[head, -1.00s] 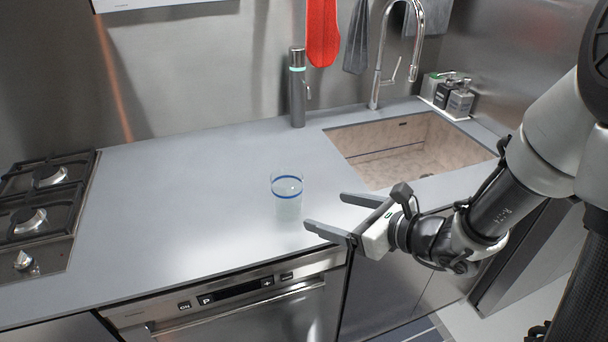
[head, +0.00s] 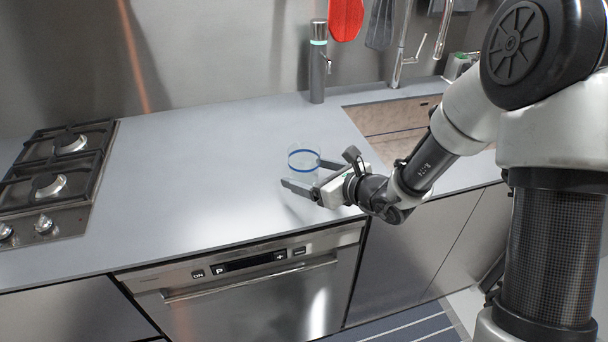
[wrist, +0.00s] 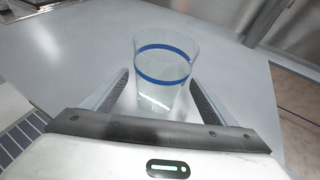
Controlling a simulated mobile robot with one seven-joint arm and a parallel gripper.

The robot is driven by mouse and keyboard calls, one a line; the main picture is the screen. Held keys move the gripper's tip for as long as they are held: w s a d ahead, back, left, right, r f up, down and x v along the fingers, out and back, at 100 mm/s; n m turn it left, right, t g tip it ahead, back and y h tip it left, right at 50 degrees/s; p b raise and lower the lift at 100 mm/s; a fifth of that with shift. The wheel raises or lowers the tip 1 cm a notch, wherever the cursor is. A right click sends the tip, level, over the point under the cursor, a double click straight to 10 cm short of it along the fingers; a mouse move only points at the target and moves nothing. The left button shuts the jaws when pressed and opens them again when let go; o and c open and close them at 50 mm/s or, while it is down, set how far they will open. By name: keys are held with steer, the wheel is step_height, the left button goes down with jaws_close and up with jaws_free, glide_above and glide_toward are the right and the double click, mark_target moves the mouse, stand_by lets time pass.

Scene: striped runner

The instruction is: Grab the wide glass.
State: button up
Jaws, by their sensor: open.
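The wide glass (head: 303,160) is clear with a blue band near its rim. It stands upright on the grey countertop (head: 210,170), to the left of the sink. My gripper (head: 303,173) is open at the glass, its fingers pointing left in the head view. In the wrist view the glass (wrist: 164,75) stands upright between the lines of the two open fingers (wrist: 155,92), one on each side of it. Its lower part sits between the fingers. I cannot tell whether either finger touches it.
A gas hob (head: 62,170) is at the left. A grey bottle (head: 318,65) stands at the back, beside the sink (head: 392,118) with its tall tap (head: 401,45). A dishwasher front (head: 250,290) lies below the counter edge. The counter left of the glass is clear.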

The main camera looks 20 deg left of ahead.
steer(key=shift+x, duration=1)
